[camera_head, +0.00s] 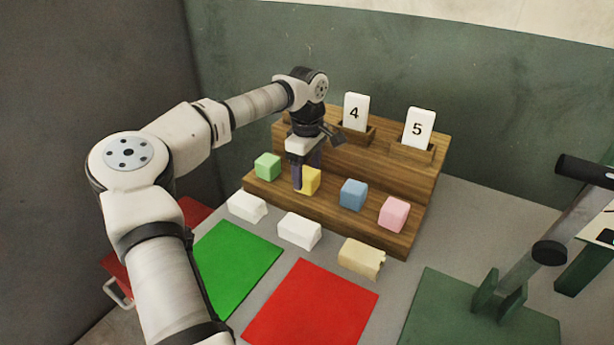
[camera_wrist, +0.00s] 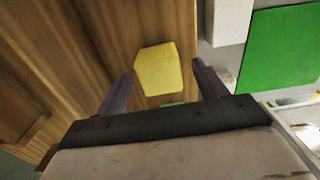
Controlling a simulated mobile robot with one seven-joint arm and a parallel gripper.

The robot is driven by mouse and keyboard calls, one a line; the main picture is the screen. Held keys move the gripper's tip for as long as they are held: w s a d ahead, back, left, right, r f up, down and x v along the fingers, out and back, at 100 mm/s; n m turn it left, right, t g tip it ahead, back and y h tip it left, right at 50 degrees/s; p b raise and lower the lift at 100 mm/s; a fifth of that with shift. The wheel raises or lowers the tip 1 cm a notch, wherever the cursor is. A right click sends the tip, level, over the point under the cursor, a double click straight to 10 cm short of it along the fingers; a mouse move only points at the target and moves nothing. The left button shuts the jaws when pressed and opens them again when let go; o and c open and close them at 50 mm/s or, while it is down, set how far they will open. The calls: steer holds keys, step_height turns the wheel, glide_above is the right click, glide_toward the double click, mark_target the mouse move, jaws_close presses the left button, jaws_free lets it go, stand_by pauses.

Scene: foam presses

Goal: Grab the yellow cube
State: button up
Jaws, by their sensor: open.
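The yellow cube (camera_head: 311,181) sits on the lower step of the wooden stand (camera_head: 330,211), between a green cube (camera_head: 267,166) and a blue cube (camera_head: 352,194). My gripper (camera_head: 306,178) is just above and at the yellow cube, pointing down, and partly hides it. In the wrist view the yellow cube (camera_wrist: 158,70) lies ahead between the two spread fingers of my gripper (camera_wrist: 162,82), with a gap on both sides. The gripper is open and holds nothing. The green cube shows as a sliver (camera_wrist: 172,103) near the palm.
A pink cube (camera_head: 394,214) is at the step's right end. White blocks (camera_head: 247,206) (camera_head: 299,230) and a cream block (camera_head: 362,257) lie in front. Cards 4 (camera_head: 355,111) and 5 (camera_head: 419,128) stand behind. Green (camera_head: 234,266) and red (camera_head: 312,304) mats lie nearer; a green press (camera_head: 478,312) is right.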

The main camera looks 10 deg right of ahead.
steer(key=shift+f, duration=0.85)
steer(key=shift+c, duration=0.4)
steer(key=c, duration=1)
steer(key=shift+r, duration=0.15)
